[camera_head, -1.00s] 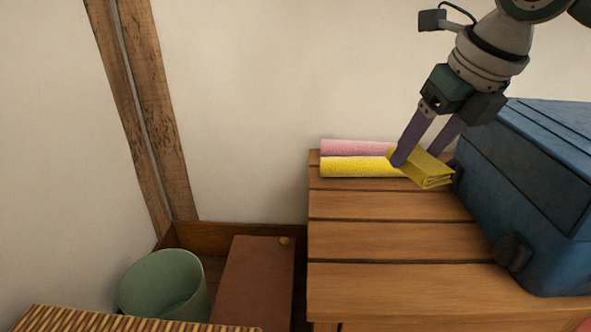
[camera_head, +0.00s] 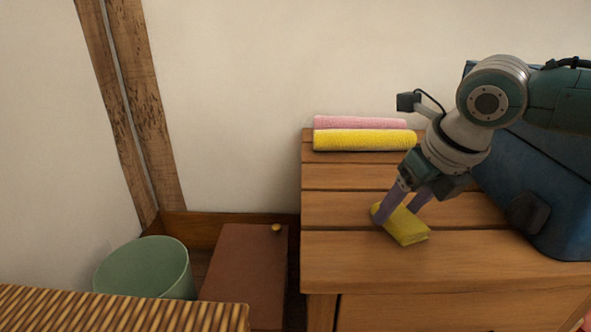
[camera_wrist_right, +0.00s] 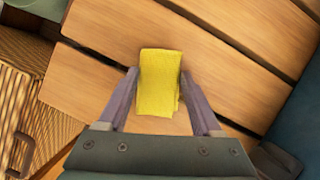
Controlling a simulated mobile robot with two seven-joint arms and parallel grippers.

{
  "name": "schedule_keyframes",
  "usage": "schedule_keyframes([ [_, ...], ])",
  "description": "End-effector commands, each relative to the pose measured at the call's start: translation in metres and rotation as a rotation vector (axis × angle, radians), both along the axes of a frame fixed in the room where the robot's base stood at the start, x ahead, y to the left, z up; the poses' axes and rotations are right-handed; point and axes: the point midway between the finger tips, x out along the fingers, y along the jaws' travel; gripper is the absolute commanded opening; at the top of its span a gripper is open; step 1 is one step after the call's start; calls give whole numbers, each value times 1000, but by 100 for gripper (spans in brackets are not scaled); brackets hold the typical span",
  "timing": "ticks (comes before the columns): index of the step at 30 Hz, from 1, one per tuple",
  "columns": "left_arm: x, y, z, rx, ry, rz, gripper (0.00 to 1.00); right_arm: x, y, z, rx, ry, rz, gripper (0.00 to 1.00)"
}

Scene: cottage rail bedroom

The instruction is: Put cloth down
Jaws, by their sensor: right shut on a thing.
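The folded yellow cloth (camera_head: 406,227) is between the two fingers of my right gripper (camera_head: 403,207), low over the front part of the slatted wooden top (camera_head: 330,242). I cannot tell whether the cloth touches the wood. In the right wrist view the cloth (camera_wrist_right: 159,82) lies between the fingertips of my right gripper (camera_wrist_right: 159,88), with wood slats behind it. The right gripper is shut on the cloth. My left gripper is not in view.
A rolled yellow towel (camera_head: 365,140) and a pink one (camera_head: 358,122) lie at the back of the wooden top. A blue case (camera_head: 545,190) stands on the right. A green bin (camera_head: 143,268), a brown box (camera_head: 243,275) and a wicker surface (camera_head: 120,312) are on the left.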

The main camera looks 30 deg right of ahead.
Motion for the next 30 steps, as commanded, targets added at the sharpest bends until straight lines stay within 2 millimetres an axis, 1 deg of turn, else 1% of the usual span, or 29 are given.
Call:
schedule_keyframes([
  [4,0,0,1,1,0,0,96,0,0,2,0,-2,0,13],
  [8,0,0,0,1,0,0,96,0,0,-1,-1,-1,0,13],
  [9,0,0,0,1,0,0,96,0,0,-2,-1,-1,0,67],
  [17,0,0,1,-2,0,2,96,0,0,-1,-1,-1,0,96],
  [25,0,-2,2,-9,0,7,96,0,0,1,-1,-2,0,96],
  [26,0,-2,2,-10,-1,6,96,0,0,3,0,-2,0,96],
  [28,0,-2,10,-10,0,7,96,-2,-1,13,-2,-2,0,96],
  [30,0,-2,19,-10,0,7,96,-7,-1,26,-4,-3,1,96],
])
